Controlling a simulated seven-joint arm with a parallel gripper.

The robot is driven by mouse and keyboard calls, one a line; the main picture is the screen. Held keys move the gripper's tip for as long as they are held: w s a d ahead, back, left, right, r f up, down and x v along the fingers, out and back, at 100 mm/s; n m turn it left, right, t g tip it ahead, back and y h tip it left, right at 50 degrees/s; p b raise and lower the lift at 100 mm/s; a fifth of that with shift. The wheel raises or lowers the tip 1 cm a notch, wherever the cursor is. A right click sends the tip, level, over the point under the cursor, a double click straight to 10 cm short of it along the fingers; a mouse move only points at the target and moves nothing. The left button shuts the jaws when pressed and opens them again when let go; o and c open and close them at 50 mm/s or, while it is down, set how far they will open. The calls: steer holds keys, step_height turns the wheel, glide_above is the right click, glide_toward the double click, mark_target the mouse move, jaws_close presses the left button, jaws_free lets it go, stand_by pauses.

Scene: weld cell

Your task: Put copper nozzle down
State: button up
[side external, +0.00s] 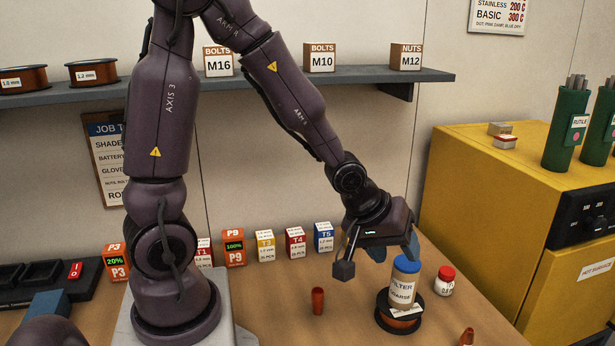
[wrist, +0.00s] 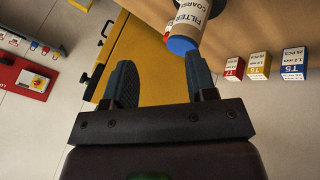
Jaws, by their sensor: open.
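Two small copper-coloured pieces are on the bench in the side view. One copper nozzle (side external: 317,301) stands upright left of the wire spool, and another copper piece (side external: 467,337) is at the lower edge, partly cut off. My gripper (side external: 395,250) is open, with its dark blue fingers just above and behind the blue-capped filter can (side external: 403,285). In the wrist view my gripper (wrist: 160,80) has nothing between its fingers. The can (wrist: 193,22) is beside the right finger, which overlaps its blue cap. No copper nozzle shows in the wrist view.
The can stands on a black wire spool (side external: 384,318). A red-capped jar (side external: 444,282) is just right of it. Small boxes, such as the blue T5 box (side external: 324,237), line the wall. A yellow cabinet (side external: 480,200) stands right. Bare bench lies around the upright nozzle.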

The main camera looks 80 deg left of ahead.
steer(key=s+r+m+g, duration=0.1)
steer(key=s+r+m, duration=0.8)
steer(key=s+r, duration=0.5)
steer(key=shift+s+d+r+m, duration=0.3)
steer(key=shift+s+d+r, duration=0.05)
steer(key=shift+s, duration=0.1)
